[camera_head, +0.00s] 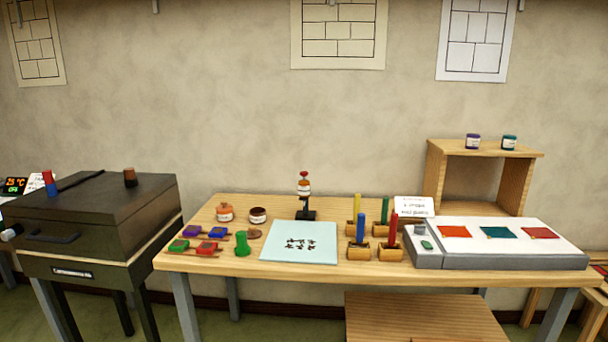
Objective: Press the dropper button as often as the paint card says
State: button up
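A small dropper stand (304,207) with a black base stands at the back of the wooden table, behind the pale panel. It carries a white and orange bottle, with a red knob (304,174) on top that looks like the button. A white card (413,206) leans at the back right of the table, behind the grey-white tray. Its print appears upside down and is too small to read for sure, so I cannot tell the number. My gripper is not in view.
A pale blue panel (318,231) with dark marks lies mid-table. Colored rods in wooden holders stand right of it. A tray (490,262) bears colored squares. Small colored blocks, a green stamp-like piece (242,244) and two jars are left. A dark kiln-like box (100,205) stands far left.

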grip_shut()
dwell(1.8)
